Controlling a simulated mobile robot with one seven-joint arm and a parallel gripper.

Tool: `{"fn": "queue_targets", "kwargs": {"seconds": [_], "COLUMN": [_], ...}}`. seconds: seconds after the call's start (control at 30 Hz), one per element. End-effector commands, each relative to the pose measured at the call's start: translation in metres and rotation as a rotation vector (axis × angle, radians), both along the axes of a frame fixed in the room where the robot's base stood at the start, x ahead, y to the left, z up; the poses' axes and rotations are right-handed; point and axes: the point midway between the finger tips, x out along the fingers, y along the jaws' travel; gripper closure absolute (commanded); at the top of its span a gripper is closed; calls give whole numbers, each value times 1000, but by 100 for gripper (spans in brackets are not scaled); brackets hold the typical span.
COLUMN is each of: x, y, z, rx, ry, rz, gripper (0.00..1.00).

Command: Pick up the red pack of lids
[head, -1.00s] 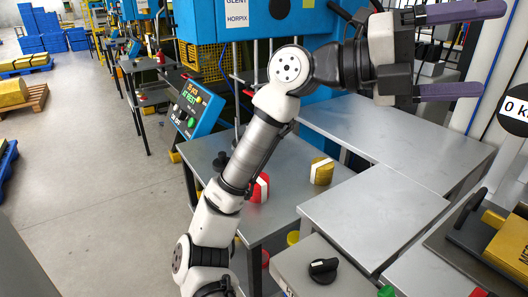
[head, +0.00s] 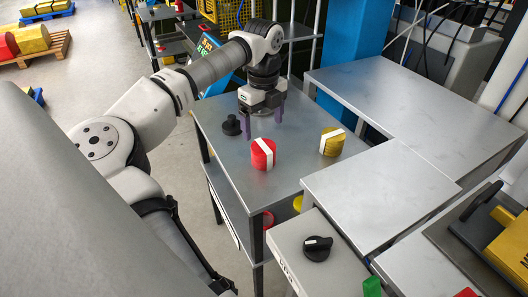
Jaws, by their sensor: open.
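The red pack of lids (head: 260,157), a short red stack with a white band around it, stands on the grey metal table (head: 226,146) near its middle. My gripper (head: 264,121) points down over the same table, behind the red pack in the picture. Its two purple fingers are apart with nothing between them. The fingers look higher than the table top, apart from the pack; the exact height is hard to tell.
A yellow pack with a white band (head: 332,143) stands right of the red one. A black knob-like object (head: 232,126) is close to my gripper's left. A higher grey table (head: 375,190) adjoins at the right. A box with a black rotary switch (head: 317,248) is in front.

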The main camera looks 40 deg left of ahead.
Motion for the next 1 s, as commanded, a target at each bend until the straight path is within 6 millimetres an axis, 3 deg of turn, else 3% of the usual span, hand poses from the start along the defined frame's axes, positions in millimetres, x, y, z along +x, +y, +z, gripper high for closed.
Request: {"fn": "queue_targets", "kwargs": {"seconds": [0.1, 0.37, 0.63, 0.93, 1.0], "x": [0, 0, -1, -1, -1], "y": [-1, -1, -2, -2, -2], "z": [-19, -39, -77, -84, -84], "rx": [-3, -3, -4, -2, -3], "ry": [-1, -3, -1, -4, -4], "rz": [-3, -4, -4, -5, -5], "gripper": [14, 14, 14, 14, 22]}}
